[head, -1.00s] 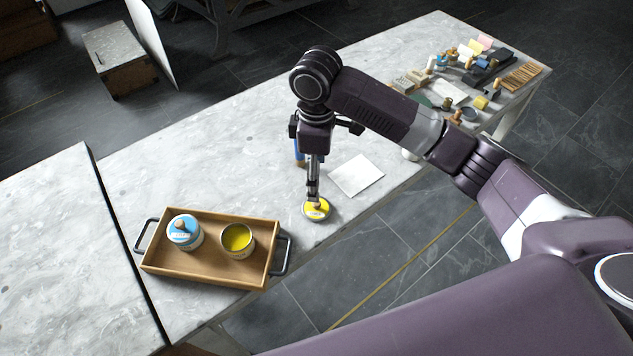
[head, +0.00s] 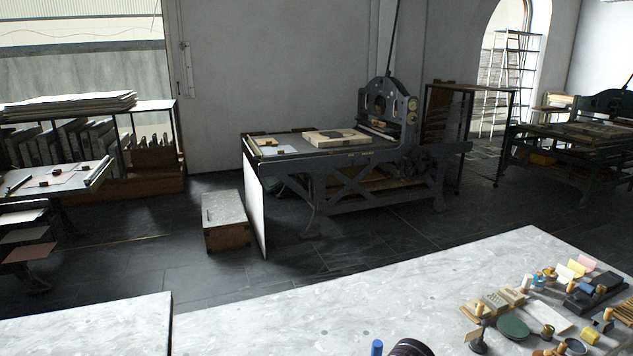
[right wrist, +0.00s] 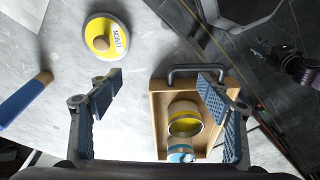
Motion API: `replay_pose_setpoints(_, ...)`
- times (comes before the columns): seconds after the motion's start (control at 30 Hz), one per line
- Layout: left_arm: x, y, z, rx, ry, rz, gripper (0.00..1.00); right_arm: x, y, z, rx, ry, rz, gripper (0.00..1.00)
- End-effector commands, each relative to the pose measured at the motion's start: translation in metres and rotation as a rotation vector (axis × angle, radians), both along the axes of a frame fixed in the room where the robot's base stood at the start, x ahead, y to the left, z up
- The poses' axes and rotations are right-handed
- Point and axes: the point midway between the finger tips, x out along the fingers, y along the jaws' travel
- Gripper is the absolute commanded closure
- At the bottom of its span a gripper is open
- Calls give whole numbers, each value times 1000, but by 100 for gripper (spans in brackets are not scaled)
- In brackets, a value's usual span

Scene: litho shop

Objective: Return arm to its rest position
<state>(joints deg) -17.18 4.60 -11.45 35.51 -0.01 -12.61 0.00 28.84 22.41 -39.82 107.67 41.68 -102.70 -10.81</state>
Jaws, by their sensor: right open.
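My right gripper (right wrist: 157,95) is open and empty in the right wrist view, with its two blue-padded fingers wide apart above the table.
In the right wrist view a wooden tray (right wrist: 158,120) holds an open yellow tin (right wrist: 185,126) and a blue-lidded tin (right wrist: 180,155). A blue-handled tool (right wrist: 22,101) lies left. The head view shows the marble table (head: 330,310), cluttered at right, and a press (head: 370,150) behind.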

Motion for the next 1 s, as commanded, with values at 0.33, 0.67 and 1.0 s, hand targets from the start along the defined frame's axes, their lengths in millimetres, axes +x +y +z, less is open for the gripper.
replay_pose_setpoints(0.33, 0, 0, 0, 0, 0, 1, 74, -68, 7, -32, 152, -52, -308, 29)
replay_pose_setpoints(0.67, 0, 0, 0, 0, -1, 1, 74, -127, -56, -44, 125, -96, -659, 29)
replay_pose_setpoints(1.0, 0, 0, 0, 0, -1, 0, 74, -179, -120, -43, 18, -131, -880, 29)
